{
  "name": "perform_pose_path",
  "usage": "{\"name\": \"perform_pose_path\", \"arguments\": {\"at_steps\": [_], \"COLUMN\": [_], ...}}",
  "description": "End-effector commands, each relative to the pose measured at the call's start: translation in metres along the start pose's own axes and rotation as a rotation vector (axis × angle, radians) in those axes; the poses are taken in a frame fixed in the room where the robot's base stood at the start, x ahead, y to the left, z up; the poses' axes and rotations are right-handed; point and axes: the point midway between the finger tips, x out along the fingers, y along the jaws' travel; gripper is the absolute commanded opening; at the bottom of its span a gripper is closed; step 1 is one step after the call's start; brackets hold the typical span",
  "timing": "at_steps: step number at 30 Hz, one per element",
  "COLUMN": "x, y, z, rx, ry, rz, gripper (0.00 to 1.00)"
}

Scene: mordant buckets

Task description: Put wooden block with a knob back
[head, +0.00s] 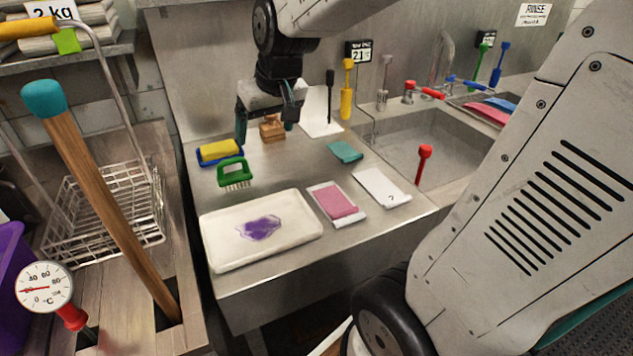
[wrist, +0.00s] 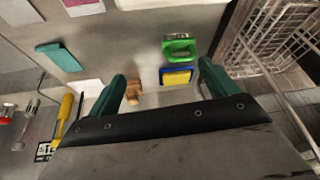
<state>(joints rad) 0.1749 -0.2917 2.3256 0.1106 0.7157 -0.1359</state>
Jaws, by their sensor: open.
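The wooden block with a knob (head: 271,131) stands on the steel worktop toward the back wall. It also shows in the wrist view (wrist: 134,92), close beside the inner side of the left finger. My gripper (head: 266,122) is open and empty, pointing down above the back of the worktop. In the head view the block appears between its two green fingers. In the wrist view my gripper (wrist: 163,84) has the block off-centre toward the left finger. I cannot tell the exact height of the fingertips over the worktop.
A yellow sponge in a blue holder (head: 207,160) and a green brush (head: 234,175) lie left of the block. A white tray (head: 215,250), pink cloth (head: 333,201), white card (head: 382,187) and teal cloth (head: 345,151) lie nearer. The sink (head: 425,140) is right.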

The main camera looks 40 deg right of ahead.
Motion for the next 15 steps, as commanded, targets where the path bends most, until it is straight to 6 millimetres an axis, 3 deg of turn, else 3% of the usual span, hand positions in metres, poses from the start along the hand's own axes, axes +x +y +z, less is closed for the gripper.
{"name": "perform_pose_path", "arguments": {"at_steps": [1,3,9,12,15], "x": [-0.018,-0.037,-0.070,-0.077,-0.080], "y": [-0.013,-0.024,-0.035,-0.035,-0.033], "z": [0.028,0.066,0.157,0.183,0.196], "rx": [-0.023,-0.046,-0.091,-0.102,-0.106], "ry": [-0.031,-0.088,-0.221,-0.261,-0.281], "rz": [-0.007,-0.010,0.006,0.016,0.023], "gripper": [0.85,0.85,0.85,0.85,0.85]}}
